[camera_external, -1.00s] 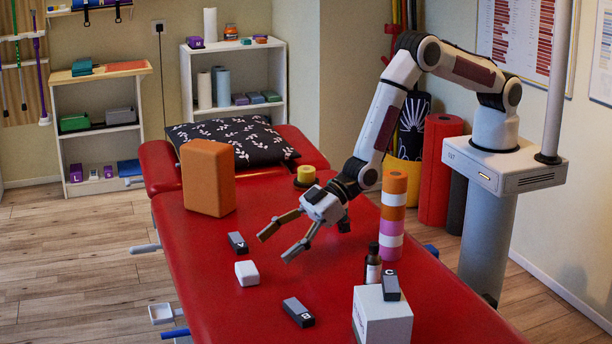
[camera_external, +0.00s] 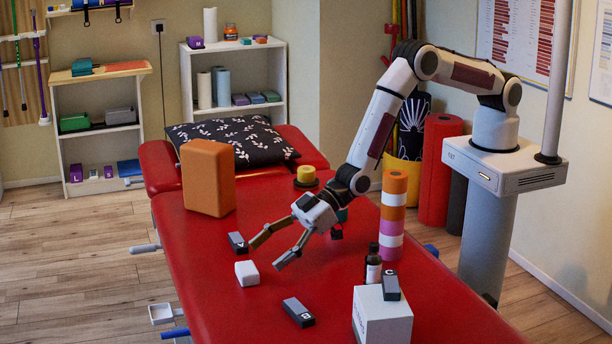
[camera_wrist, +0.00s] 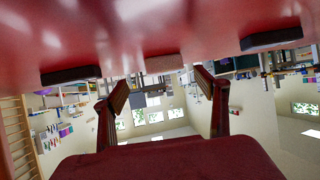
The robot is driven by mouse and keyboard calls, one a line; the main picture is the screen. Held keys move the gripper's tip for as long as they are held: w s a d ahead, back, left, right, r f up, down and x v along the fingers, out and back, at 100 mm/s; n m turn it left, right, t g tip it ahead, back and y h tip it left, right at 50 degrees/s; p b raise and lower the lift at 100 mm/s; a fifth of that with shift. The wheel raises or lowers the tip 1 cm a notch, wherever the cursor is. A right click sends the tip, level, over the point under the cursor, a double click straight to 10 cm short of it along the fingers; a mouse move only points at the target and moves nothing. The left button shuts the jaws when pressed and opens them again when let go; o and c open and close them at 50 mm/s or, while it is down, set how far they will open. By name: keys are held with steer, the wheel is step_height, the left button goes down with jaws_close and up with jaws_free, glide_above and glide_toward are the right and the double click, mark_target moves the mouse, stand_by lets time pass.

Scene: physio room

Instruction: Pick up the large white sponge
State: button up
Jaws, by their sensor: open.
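A small white block with rounded edges (camera_external: 247,273), which looks like the white sponge, lies on the red treatment table (camera_external: 225,305). My gripper (camera_external: 267,256) is open and empty, low over the table. Its fingers point towards the white block, with the tips a little short of it and apart from it. In the wrist view the pale block (camera_wrist: 163,63) shows between and beyond the two fingertips (camera_wrist: 162,84), pink-tinted by the table.
A dark block marked V (camera_external: 237,242) lies just behind the white block, and another dark block (camera_external: 298,312) lies in front. A white box (camera_external: 382,318) with a dark block on top, a dark bottle (camera_external: 373,265) and a striped roller stack (camera_external: 393,215) stand right.

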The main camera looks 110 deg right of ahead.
mark_target(256, 268)
steer(key=shift+w+f, duration=0.1)
steer(key=shift+w+a+f, duration=0.6)
steer(key=shift+w+f, duration=0.25)
steer(key=shift+w, duration=0.05)
steer(key=shift+x, duration=1.15)
steer(key=c, duration=1)
